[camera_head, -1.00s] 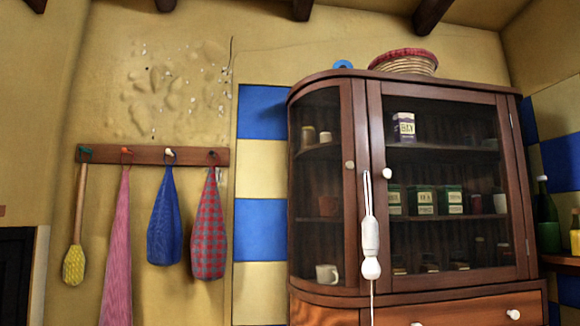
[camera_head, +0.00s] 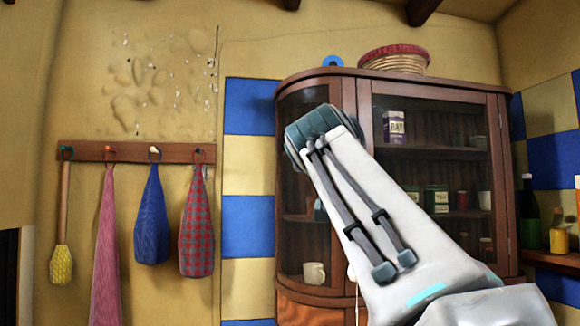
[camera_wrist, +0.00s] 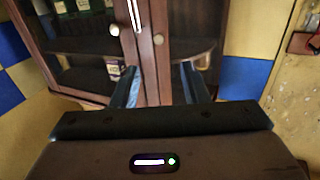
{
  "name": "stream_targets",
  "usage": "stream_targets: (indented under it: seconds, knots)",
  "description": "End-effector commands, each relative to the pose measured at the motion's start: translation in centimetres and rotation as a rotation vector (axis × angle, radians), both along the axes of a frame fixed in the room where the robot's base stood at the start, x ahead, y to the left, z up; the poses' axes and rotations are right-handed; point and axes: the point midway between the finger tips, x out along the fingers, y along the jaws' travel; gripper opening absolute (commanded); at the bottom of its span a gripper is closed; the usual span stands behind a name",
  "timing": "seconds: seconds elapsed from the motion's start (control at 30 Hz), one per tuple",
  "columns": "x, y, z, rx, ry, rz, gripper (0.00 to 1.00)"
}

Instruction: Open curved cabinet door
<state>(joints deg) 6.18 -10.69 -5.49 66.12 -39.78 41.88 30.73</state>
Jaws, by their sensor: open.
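The wooden cabinet (camera_head: 440,84) stands at the right with its doors closed. Its curved glass door (camera_head: 296,205) is the left one in the head view, partly hidden behind my arm. The wrist view is upside down, so the curved door (camera_wrist: 185,60) is on the right there. Its pale round knob (camera_wrist: 158,39) shows beside the flat door's knob (camera_wrist: 114,29). My gripper (camera_wrist: 163,80) is open and empty; its two fingers point toward the cabinet front, on either side of the curved door's inner edge, apart from the knob in the picture. In the head view the gripper is hidden.
A white utensil (camera_wrist: 134,15) hangs between the two knobs. A basket (camera_head: 394,60) sits on the cabinet top. Left of it, a wall rack (camera_head: 130,152) holds cloths and a brush. Bottles (camera_head: 529,215) stand on a shelf at right.

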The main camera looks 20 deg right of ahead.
Motion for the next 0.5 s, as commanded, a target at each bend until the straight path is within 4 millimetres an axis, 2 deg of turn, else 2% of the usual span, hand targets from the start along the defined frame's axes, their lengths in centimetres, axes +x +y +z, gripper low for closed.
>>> stream_targets:
  seconds: [0.17, 0.5]
  knots:
    - [1.1, -1.1, 0.7, -0.002, -0.008, -0.006, 0.41]
    - [6.8, -5.4, 0.9, -0.003, -0.004, -0.006, 0.41]
